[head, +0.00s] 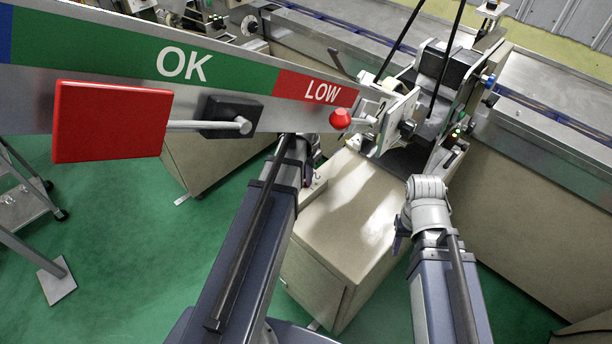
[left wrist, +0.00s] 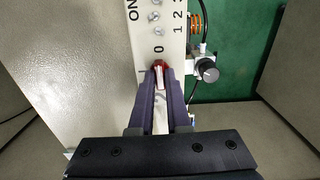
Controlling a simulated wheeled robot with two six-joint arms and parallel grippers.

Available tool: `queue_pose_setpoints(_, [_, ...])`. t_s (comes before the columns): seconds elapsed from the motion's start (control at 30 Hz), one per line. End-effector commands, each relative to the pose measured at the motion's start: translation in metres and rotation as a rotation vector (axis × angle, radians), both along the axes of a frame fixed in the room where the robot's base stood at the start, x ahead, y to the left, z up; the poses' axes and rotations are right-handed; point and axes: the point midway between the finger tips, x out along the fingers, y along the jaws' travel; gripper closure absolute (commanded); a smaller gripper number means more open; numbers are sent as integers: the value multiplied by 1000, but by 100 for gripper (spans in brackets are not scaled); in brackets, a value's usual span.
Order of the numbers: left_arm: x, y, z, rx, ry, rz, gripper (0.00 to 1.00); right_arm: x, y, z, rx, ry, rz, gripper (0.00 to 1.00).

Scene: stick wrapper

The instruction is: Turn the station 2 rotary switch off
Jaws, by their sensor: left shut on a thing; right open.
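A pale panel (left wrist: 172,40) in the left wrist view carries the marks ON, 0, 1, 2 and 3 and several small metal toggles. A red knob (left wrist: 161,64) sits at its lower end. My left gripper (left wrist: 160,80) is shut on this red knob, with its fingers on either side of it. Whether it is the station 2 switch cannot be read. In the head view the left gripper (head: 306,160) is mostly hidden behind the big sign. My right gripper (head: 424,195) is up over the right side of the beige cabinet, apart from the switch; its fingertips are hard to make out.
A sign with OK and LOW fields (head: 225,65) crosses the upper left of the head view, with a red plate (head: 110,122) in front. A machine head marked 2 (head: 398,115) stands above the beige cabinet (head: 350,225). A black knob (left wrist: 207,69) is right of the panel.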

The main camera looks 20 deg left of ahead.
Motion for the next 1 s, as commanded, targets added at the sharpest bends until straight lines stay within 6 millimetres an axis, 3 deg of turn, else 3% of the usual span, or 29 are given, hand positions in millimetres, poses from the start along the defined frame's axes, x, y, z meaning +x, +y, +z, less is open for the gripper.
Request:
queue_pose_setpoints(0.23, [0, 0, 0, 0, 1, 1, 100, 0, 0, 0, 0, 0, 0, 50])
queue_pose_setpoints(0.27, [0, 0, 0, 0, 1, 1, 82, 0, 0, 0, 0, 0, 0, 50])
queue_pose_setpoints(0.5, [0, 0, 0, 0, 0, 1, 55, 0, 0, 0, 0, 0, 0, 50])
queue_pose_setpoints(0.8, [0, 0, 1, 0, 0, 1, 55, 0, 0, 1, 0, 0, 0, 50])
queue_pose_setpoints(1.0, [0, 0, 13, 0, 0, 1, 55, 0, 0, 13, 0, 0, 0, 50])
